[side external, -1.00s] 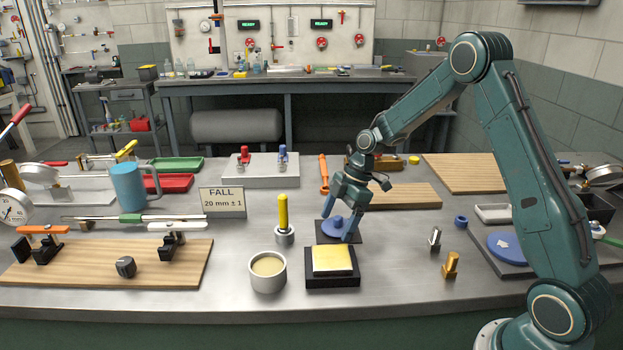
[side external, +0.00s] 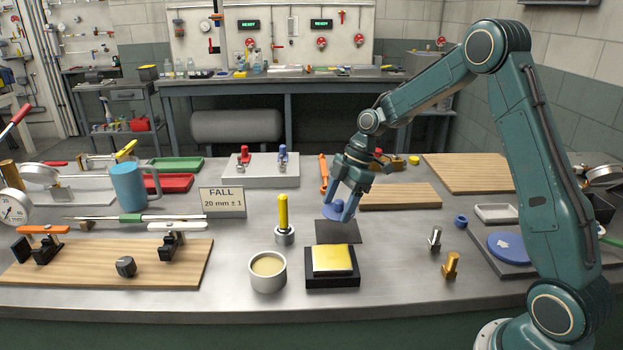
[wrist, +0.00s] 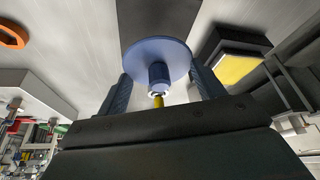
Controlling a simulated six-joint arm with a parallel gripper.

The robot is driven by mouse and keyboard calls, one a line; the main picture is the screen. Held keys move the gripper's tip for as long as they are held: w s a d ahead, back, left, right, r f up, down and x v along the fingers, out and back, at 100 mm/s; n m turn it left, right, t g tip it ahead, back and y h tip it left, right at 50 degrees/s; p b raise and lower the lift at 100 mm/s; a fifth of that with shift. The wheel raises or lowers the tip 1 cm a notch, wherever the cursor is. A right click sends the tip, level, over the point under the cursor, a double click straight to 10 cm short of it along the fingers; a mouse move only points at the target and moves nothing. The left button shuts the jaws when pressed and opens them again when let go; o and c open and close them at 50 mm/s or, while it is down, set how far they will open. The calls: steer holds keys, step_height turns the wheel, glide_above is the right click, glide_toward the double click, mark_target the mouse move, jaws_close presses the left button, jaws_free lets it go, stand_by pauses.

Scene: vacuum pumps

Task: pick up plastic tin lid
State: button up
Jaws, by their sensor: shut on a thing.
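The blue plastic tin lid (side external: 334,213) is a round disc with a central knob. My gripper (side external: 346,211) is shut on it and holds it above the back of a dark square mat (side external: 338,232). In the wrist view, the lid (wrist: 155,58) sits between the two fingers of my gripper (wrist: 160,88), its knob pointing toward the camera. In the side view the fingers hide part of the lid. An open cup-like tin (side external: 267,286) with pale contents stands at the front.
A yellow-topped block on a black base (side external: 332,266) stands in front of the mat. A yellow-handled tool (side external: 284,220) stands upright to the left. A wooden board (side external: 400,197) lies behind right, and small metal fittings (side external: 451,265) stand to the right.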

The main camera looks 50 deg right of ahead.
mark_target(338, 201)
step_height(338, 201, up, 15)
steer(key=shift+r, duration=0.2)
stand_by(0.3)
steer(key=shift+a, duration=0.1)
stand_by(0.4)
